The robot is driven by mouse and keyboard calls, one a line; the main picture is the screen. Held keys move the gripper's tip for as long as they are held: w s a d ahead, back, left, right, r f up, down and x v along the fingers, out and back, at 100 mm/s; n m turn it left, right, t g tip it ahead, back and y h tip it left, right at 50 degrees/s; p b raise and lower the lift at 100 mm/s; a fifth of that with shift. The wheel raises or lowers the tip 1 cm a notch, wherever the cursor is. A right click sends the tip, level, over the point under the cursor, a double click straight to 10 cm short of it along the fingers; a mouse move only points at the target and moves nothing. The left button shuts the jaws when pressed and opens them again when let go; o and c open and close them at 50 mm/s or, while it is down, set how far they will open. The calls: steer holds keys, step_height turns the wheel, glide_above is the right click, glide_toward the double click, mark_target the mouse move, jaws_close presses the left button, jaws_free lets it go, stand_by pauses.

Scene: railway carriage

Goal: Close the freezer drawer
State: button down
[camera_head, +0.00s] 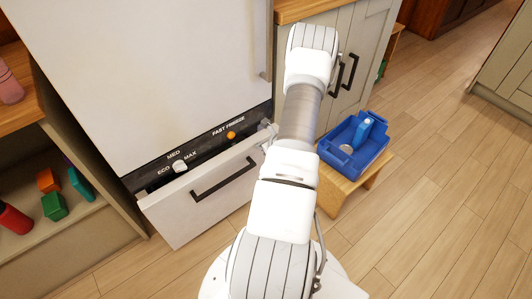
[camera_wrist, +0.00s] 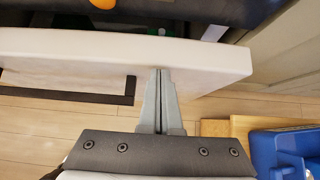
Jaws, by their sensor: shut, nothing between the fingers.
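The freezer drawer (camera_head: 175,218) is at the bottom of the white fridge-freezer in the head view, with a dark bar handle (camera_head: 224,178). In the wrist view the top edge of its white front (camera_wrist: 75,45) stands out from the cabinet, with a dark gap behind it, so it is partly open. The handle (camera_wrist: 85,97) shows at the left there. My gripper (camera_wrist: 162,70) is shut and empty, its fingertips at the outer side of the drawer front, right of the handle. I cannot tell if they touch it. In the head view my arm hides most of the gripper.
A control strip with a white knob (camera_head: 180,167) and an orange knob (camera_head: 231,135) is above the drawer. A small wooden stool (camera_head: 335,190) carries a blue crate (camera_head: 374,169) at the right. A shelf (camera_head: 85,240) with colored blocks is at the left. Floor at the right is clear.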

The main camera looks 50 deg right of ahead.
mark_target(251, 138)
steer(key=w, duration=0.2)
steer(key=w+d+b, duration=0.1)
steer(key=w, duration=0.3)
steer(key=shift+d, duration=0.25)
